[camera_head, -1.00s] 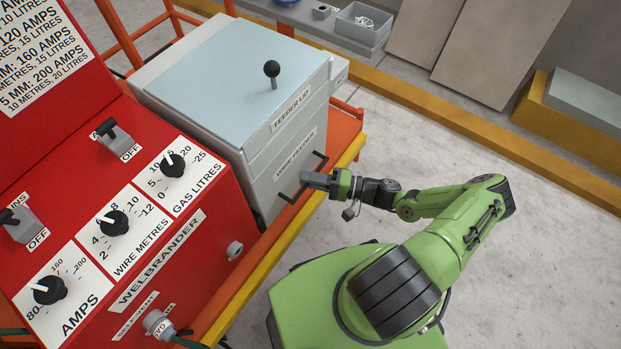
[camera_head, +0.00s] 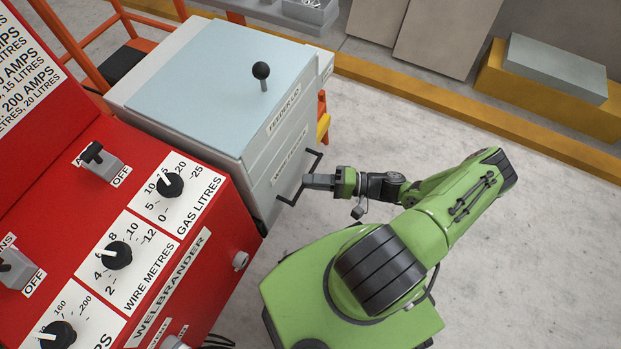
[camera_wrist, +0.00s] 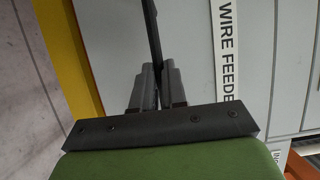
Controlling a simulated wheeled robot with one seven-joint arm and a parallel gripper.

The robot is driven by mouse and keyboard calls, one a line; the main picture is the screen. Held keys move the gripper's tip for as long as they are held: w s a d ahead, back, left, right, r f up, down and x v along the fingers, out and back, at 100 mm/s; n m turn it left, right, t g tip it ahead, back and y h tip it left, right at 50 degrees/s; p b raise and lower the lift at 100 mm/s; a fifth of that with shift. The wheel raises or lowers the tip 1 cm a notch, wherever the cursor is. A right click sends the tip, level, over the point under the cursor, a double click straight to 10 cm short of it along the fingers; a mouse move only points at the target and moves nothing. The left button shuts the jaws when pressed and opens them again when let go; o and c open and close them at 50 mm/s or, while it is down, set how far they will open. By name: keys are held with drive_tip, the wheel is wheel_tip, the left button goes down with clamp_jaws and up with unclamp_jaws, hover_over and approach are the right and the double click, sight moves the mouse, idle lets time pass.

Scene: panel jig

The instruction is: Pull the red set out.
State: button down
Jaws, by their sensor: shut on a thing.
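The red set (camera_head: 217,268), marked WELBRANDER, fills the left of the head view, with dials and switches on its sloped top. The pale grey wire feeder (camera_head: 225,90) stands right behind it, with a light blue lid and a black knob. A black bar handle (camera_head: 313,163) sticks out from the feeder's front face. My gripper (camera_head: 306,182) is shut on this handle. The wrist view also shows the black handle (camera_wrist: 151,30) between the two grey fingers. The far end of the handle's grip is partly hidden by the fingers.
An orange frame (camera_head: 86,57) with a yellow edge (camera_head: 323,128) shows behind and beside the feeder. Clear concrete floor (camera_head: 420,150) lies to the right. A yellow floor-level kerb (camera_head: 430,98) and grey panels stand along the back.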

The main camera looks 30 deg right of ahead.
drive_tip(key=shift+w, duration=0.15)
drive_tip(key=c, duration=1.2)
unclamp_jaws()
drive_tip(key=shift+w+a, duration=0.15)
drive_tip(key=shift+o, duration=0.2)
drive_tip(key=v, duration=1.5)
drive_tip(key=shift+s+d, duration=0.25)
drive_tip(key=shift+d, duration=0.05)
drive_tip(key=shift+f, duration=0.1)
drive_tip(key=shift+c, duration=0.7)
